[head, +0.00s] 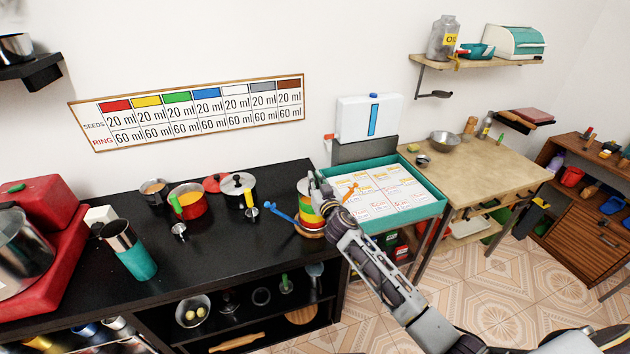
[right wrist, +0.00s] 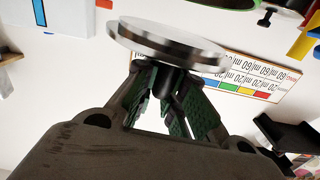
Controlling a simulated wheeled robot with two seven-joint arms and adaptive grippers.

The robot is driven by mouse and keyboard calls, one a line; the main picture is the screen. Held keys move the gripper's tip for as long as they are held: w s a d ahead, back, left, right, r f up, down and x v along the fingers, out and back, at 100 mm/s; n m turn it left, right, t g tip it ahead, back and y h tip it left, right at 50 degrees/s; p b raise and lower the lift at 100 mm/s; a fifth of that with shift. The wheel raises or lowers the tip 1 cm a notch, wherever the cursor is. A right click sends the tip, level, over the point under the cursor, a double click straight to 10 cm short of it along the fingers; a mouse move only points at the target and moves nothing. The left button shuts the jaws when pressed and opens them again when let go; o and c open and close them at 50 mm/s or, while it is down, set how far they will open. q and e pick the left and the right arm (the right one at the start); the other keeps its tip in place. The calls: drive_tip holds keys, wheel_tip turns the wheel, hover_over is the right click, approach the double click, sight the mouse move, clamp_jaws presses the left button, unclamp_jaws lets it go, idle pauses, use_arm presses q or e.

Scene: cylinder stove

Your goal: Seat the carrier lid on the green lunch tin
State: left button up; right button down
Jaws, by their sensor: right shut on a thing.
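A stack of round tins with coloured bands (head: 308,213), red, yellow and green among them, stands at the right end of the black counter in the head view. My right gripper (head: 316,184) is at the top of this stack and partly covers it. In the right wrist view, my right gripper (right wrist: 172,92) is shut on the dark knob of a round, shiny metal lid (right wrist: 165,42). The lid's underside faces away from the gripper. The gripper hides the lid in the head view, so I cannot tell whether it touches the tins. My left gripper is not in view.
A teal-rimmed tray (head: 400,218) with printed cards is just right of the stack. A blue-handled tool (head: 283,216) lies to its left. A red pot (head: 188,200) and a lidded steel pot (head: 238,186) stand further left. The counter's front middle is clear.

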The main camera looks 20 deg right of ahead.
drive_tip(key=shift+f+b, duration=0.95)
drive_tip(key=shift+f, duration=0.35)
drive_tip(key=shift+d, duration=0.1)
idle(0.8)
drive_tip(key=shift+f+b, duration=0.45)
drive_tip(key=shift+b, duration=0.05)
idle(0.5)
drive_tip(key=c, duration=1.8)
unclamp_jaws()
drive_tip(key=shift+o, duration=0.2)
drive_tip(key=shift+s, duration=0.15)
drive_tip(key=s+p, duration=0.1)
drive_tip(key=s, duration=0.9)
drive_tip(key=shift+s+d, duration=0.15)
drive_tip(key=shift+s, duration=0.25)
